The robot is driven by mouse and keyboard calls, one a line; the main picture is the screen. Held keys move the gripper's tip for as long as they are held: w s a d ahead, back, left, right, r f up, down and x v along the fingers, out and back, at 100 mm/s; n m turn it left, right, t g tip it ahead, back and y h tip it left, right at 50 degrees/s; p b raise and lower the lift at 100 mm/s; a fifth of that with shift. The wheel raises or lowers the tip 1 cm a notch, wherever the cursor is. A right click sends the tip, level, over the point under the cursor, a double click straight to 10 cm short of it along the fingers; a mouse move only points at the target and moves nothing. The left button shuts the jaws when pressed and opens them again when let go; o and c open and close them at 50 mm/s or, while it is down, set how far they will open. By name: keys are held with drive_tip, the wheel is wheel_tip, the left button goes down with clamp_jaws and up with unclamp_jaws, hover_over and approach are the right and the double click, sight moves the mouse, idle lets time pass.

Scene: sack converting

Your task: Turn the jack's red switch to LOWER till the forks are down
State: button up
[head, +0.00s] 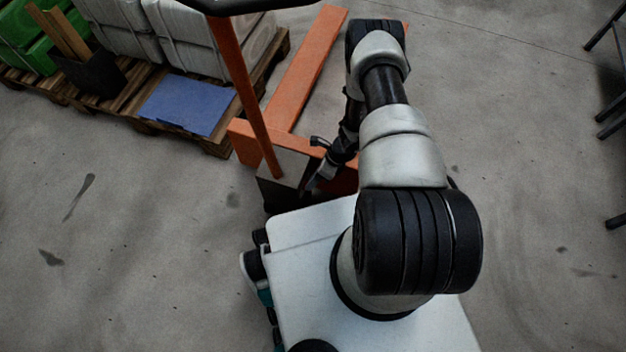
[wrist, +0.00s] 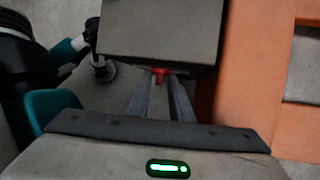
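The orange pallet jack (head: 305,75) stands ahead of me, with its handle tilted up and its dark grey housing (head: 283,166) at the foot of the handle. In the wrist view the housing (wrist: 160,30) fills the top middle, and the small red switch (wrist: 160,74) shows at its lower edge. My gripper (wrist: 162,84) reaches up to the switch, one finger on each side of it. A gap shows between the fingers; whether they touch the switch cannot be told. In the head view my gripper (head: 308,190) is low beside the housing and the switch is not visible.
A wooden pallet (head: 213,141) at the upper left carries wrapped grey sacks (head: 185,35), a blue sheet (head: 187,104) and green crates (head: 45,40). Dark legs (head: 610,110) stand at the right edge. The floor on the right is mostly clear.

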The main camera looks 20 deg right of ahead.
drive_tip(key=shift+o, duration=0.7)
drive_tip(key=shift+s+f, duration=0.2)
drive_tip(key=shift+f, duration=0.05)
drive_tip(key=shift+w+r, duration=0.15)
drive_tip(key=shift+r, duration=0.05)
drive_tip(key=p+v, duration=0.4)
drive_tip(key=v, duration=1.3)
drive_tip(key=shift+r+p, duration=0.2)
drive_tip(key=shift+p, duration=0.2)
